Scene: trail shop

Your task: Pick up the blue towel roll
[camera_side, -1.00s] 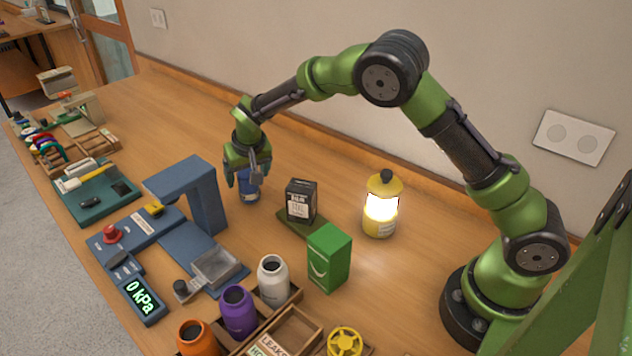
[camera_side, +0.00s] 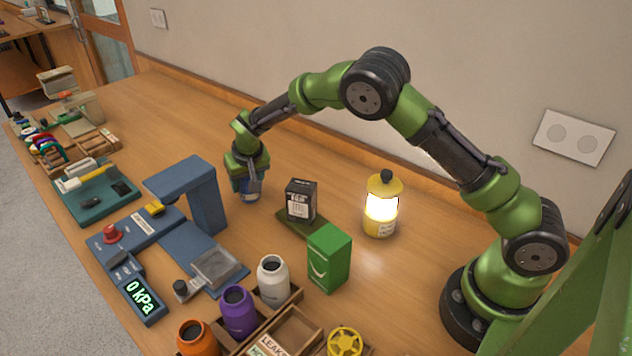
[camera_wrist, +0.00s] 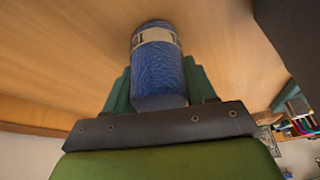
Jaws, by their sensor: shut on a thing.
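The blue towel roll (camera_wrist: 158,75) has a pale band around it and fills the middle of the wrist view, between the fingers of my gripper (camera_wrist: 158,88). In the side view the blue towel roll (camera_side: 249,193) shows only in part below and between the fingers of my gripper (camera_side: 247,182). My gripper points down and is shut on the roll. The roll looks upright and at or very near the table top; I cannot tell whether it touches the wood.
A blue press stand (camera_side: 195,185) is left of the roll. A black tin (camera_side: 301,201), a green box (camera_side: 329,258) and a lit yellow lantern (camera_side: 380,205) stand to the right. Bottles (camera_side: 272,281) are in front. The table behind the roll is clear.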

